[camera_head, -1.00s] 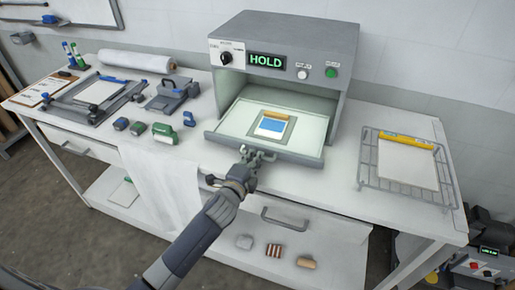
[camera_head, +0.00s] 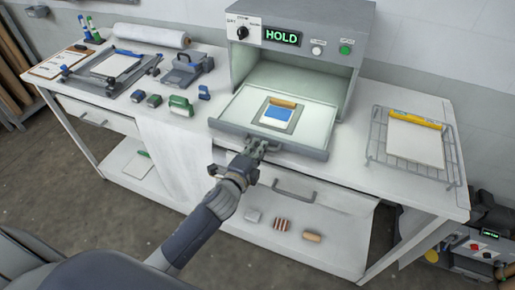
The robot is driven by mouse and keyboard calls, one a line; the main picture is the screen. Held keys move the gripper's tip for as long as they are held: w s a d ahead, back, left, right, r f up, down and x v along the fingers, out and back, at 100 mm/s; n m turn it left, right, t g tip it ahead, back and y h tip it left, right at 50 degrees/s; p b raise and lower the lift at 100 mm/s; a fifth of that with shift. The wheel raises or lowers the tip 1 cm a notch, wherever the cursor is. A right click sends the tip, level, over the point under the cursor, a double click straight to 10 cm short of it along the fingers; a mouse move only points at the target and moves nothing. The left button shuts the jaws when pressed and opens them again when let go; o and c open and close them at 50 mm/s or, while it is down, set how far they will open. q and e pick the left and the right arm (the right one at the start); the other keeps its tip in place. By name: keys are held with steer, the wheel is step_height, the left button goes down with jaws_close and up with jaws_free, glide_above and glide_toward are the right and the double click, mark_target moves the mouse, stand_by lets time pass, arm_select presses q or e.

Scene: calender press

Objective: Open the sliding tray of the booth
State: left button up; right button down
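The booth (camera_head: 300,20) is a grey box with a lit HOLD display, standing on the white bench. Its sliding tray (camera_head: 238,112) is out past the booth's front opening. A grey-framed sheet with a blue patch and a tan strip (camera_head: 278,113) lies in the tray. My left gripper (camera_head: 257,147) is at the middle of the tray's front edge, where the handle is. Its fingers cover most of the handle, and I cannot tell whether they are closed on it. My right gripper is not in view.
A wire rack (camera_head: 374,145) with a white sheet and yellow strip stands at the right. Small green and dark blocks (camera_head: 180,106), a clamp frame (camera_head: 110,70) and a white roll (camera_head: 150,38) are on the left. A drawer handle (camera_head: 295,190) lies below the tray.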

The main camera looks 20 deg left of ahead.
arm_select(q)
steer(key=v, duration=1.2)
stand_by(0.6)
